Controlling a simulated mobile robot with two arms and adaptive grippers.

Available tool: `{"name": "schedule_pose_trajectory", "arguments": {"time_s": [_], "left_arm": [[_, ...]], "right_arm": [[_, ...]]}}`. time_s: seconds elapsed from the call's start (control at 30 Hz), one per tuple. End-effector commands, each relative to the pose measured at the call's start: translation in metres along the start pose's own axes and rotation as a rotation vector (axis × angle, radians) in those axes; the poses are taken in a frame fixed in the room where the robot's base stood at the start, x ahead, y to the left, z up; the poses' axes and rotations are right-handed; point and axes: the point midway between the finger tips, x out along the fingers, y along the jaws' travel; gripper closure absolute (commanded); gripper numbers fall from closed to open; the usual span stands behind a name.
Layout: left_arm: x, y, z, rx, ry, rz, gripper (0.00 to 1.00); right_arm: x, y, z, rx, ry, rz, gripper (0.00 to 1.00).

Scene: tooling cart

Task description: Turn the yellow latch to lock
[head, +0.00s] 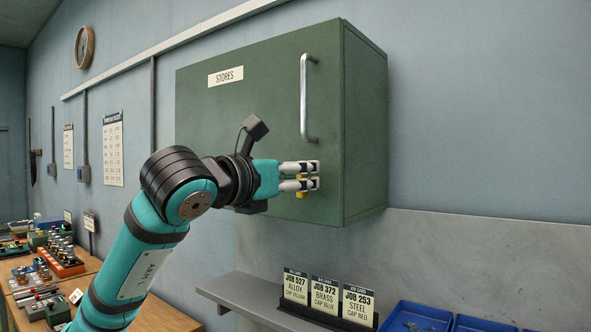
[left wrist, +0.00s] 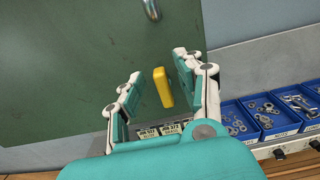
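The yellow latch (left wrist: 163,88) is on the green cabinet door, below the metal handle. In the left wrist view it is a long narrow bar, close to upright in the picture and slightly tilted. In the head view only small yellow bits of it (head: 300,194) show by my fingers. My left gripper (head: 312,175) is at the door's lower right part. Its two fingers are open, one on each side of the latch, with a visible gap to it in the wrist view. My right gripper is in neither view.
The green STORES cabinet (head: 250,115) hangs on the wall, its door looking closed. Its metal handle (head: 304,100) is just above my gripper. Below are a grey shelf (head: 235,288) with job cards (head: 325,298) and blue bins (head: 415,315). Workbenches with parts stand at left.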

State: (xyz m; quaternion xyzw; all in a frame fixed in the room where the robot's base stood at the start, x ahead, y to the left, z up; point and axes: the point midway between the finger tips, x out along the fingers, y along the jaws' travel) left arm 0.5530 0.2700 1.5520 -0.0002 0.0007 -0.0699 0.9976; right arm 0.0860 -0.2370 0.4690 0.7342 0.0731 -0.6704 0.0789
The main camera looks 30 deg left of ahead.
Motion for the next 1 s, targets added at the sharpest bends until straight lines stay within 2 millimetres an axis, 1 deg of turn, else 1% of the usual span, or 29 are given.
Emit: {"name": "schedule_pose_trajectory", "arguments": {"time_s": [0.17,0.2,0.43,0.47,0.5,0.8,1.0], "left_arm": [[0.0002,0.0001,-0.0003,0.000,0.000,0.000,0.63],[0.0002,0.0001,-0.0003,0.000,0.000,0.000,0.65],[-0.0001,0.0001,0.0000,0.000,0.000,0.000,0.95],[-0.0001,0.0002,0.0000,0.000,0.000,0.000,0.99],[-0.0001,0.0002,0.0000,0.000,0.000,0.000,1.00],[-0.0004,0.0001,0.0001,0.011,-0.001,0.001,1.00],[-0.0007,-0.0011,0.0004,0.078,-0.003,0.001,1.00]], "right_arm": [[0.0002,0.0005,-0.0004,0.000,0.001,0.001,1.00],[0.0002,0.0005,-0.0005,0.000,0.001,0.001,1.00],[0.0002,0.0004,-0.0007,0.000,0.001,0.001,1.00],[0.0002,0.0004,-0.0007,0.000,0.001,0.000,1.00],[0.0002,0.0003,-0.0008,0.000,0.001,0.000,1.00],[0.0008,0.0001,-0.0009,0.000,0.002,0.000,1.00],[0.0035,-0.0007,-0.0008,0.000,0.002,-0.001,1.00]]}}
